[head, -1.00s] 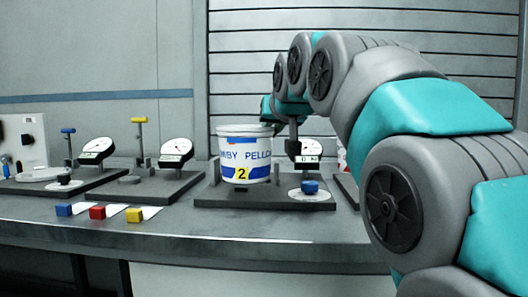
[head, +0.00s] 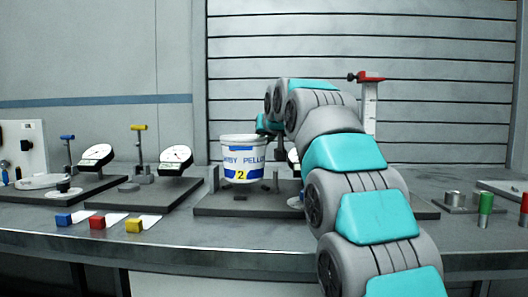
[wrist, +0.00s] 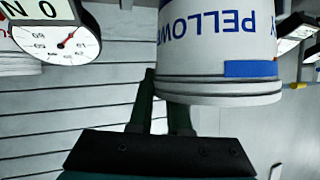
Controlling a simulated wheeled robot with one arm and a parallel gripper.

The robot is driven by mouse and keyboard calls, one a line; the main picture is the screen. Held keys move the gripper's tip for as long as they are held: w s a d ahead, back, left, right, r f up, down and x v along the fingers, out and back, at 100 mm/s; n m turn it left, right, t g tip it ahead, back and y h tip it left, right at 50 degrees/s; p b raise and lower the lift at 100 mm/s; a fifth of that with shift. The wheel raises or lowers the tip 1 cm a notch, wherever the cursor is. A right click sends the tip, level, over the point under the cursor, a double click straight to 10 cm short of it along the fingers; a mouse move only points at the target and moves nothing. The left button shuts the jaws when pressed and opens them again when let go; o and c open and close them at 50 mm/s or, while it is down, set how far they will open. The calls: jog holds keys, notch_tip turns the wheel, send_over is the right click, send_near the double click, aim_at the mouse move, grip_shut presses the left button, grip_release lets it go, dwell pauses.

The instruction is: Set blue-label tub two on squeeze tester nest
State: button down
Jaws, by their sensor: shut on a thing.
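The tub (head: 241,160) is white with a blue label and a yellow number 2 patch. It is upright in the head view, over a dark base plate (head: 225,207) with small dark blocks (head: 241,188) near its underside. I cannot tell whether the tub touches them. A dial gauge partly hidden by my arm stands at this plate. In the wrist view the tub (wrist: 218,40) appears upside down, with its rim between my fingers. My gripper (wrist: 165,100) is shut on the rim. Its fingertips are mostly hidden in the head view.
Two dial stands with blue-topped (head: 68,148) and yellow-topped posts (head: 139,145) stand left. A red-topped upright scale (head: 370,105), a metal cylinder and green cylinder (head: 486,204) are right.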

aim_at(266, 148)
jog(key=shift+f, duration=1.7)
jog(key=shift+f, duration=0.2)
jog(key=c, duration=0.9)
grip_release()
jog(key=shift+o, duration=0.2)
jog(key=shift+r, duration=0.25)
jog(key=b+v, duration=0.1)
jog(key=v, duration=1.1)
jog(key=shift+f, duration=0.1)
